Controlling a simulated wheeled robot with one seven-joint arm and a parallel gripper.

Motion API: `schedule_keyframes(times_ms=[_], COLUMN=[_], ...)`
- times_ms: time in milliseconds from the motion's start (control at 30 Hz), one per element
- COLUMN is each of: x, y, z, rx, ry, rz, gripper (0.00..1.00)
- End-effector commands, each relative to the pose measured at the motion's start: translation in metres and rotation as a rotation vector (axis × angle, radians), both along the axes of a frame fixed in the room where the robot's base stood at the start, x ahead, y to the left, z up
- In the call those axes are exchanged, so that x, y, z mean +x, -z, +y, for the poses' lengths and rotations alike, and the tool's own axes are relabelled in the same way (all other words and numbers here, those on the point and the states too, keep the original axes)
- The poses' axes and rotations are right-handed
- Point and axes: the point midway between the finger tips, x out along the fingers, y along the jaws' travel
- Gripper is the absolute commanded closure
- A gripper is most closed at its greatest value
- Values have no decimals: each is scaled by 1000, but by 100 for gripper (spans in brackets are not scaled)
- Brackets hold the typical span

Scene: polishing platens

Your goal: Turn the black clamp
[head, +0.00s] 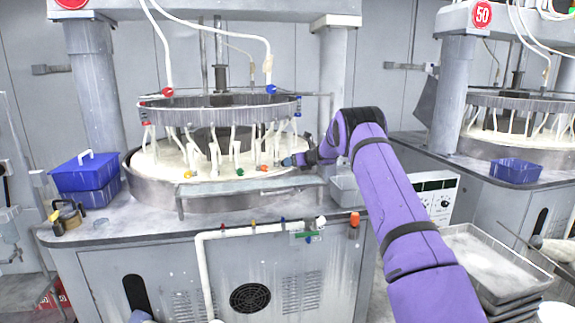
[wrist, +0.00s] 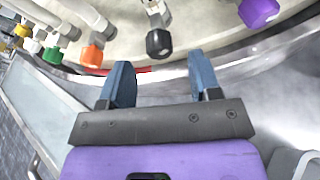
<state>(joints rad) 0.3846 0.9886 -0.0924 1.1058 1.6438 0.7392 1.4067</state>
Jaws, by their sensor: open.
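The black clamp (wrist: 159,43) hangs at the end of a white tube at the top middle of the wrist view. My gripper (wrist: 158,75) is open, with its two blue fingers apart and nothing between them. The clamp is just ahead of the fingertips and roughly centred between them; a small gap shows, so they do not appear to touch it. In the head view my gripper (head: 288,161) is at the right front rim of the polishing platen (head: 160,188). I cannot clearly pick out the black clamp there.
Other clamps hang nearby: orange (wrist: 91,56) and green (wrist: 52,55) to the left, purple (wrist: 258,12) to the right. The platen's metal rim (wrist: 225,62) runs close by the fingers. A blue box (head: 85,178) stands left, a grey bin (head: 345,190) right.

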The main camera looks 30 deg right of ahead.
Motion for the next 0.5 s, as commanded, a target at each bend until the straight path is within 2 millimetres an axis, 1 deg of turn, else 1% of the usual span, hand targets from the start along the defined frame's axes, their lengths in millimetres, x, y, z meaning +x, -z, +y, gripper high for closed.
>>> schedule_keyframes(times_ms=[33, 100, 200, 333, 500], x=[7, 15, 24, 31, 33], y=[4, 7, 11, 13, 14], z=[3, 6, 8, 11, 12], rx=[-1, -2, -2, -1, -1], ry=[-1, -2, -1, -1, -1], rz=[1, 0, 0, 1, 1], gripper=[43, 43, 43, 43, 43])
